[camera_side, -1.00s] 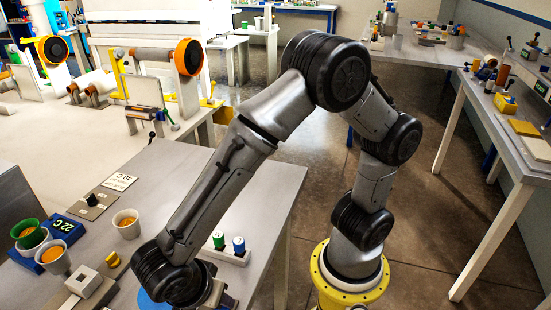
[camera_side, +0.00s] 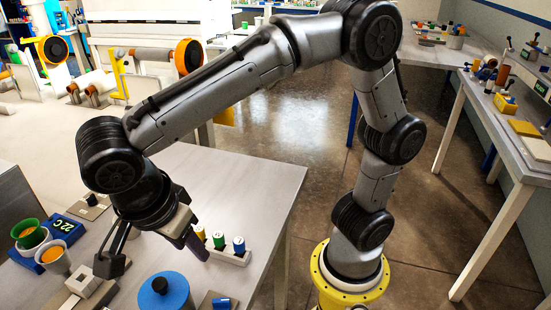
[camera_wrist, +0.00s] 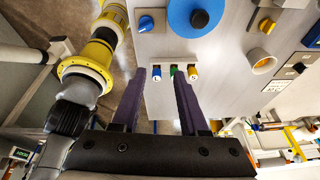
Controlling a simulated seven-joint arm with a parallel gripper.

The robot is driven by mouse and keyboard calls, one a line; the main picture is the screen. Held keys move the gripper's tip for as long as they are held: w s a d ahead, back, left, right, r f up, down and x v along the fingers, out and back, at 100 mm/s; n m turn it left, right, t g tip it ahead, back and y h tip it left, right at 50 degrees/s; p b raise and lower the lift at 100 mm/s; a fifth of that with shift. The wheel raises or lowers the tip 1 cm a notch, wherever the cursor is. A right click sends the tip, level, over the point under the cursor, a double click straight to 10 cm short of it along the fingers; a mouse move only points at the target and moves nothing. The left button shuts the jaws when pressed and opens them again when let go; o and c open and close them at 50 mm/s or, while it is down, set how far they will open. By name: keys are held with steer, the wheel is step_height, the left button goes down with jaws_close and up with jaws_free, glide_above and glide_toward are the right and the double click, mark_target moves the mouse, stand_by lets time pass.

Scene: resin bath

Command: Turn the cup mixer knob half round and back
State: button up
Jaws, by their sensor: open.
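A blue round disc with a black knob on top (camera_side: 160,287) stands on the grey bench near the front edge of the side view. It shows at the top of the wrist view (camera_wrist: 200,18). Beside it is a grey plate with a blue knob (camera_side: 222,303), also in the wrist view (camera_wrist: 146,23). No label shows which is the cup mixer knob. My gripper (camera_side: 155,255) is open and empty, pointing down above the bench, behind the disc in the side view. Its two dark fingers (camera_wrist: 160,75) are apart from both knobs.
A white rack (camera_side: 232,256) with yellow, green and blue capped pieces stands close to my gripper. Cups with orange contents (camera_side: 54,257), a blue 22 C block (camera_side: 68,229) and a small black knob on a plate (camera_side: 92,201) are at left.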

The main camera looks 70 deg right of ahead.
steer(key=d+r+m+y, duration=0.15)
steer(key=d+r, duration=0.35)
steer(key=d, duration=0.5)
steer(key=s+d+n+t+y, duration=0.2)
steer(key=s+d+n+t, duration=0.2)
steer(key=s+d+n, duration=0.3)
steer(key=shift+s+d+f+n, duration=0.2)
steer(key=shift+s+d+n, duration=0.05)
steer(key=shift+d+n, duration=1)
steer(key=shift+o, duration=0.4)
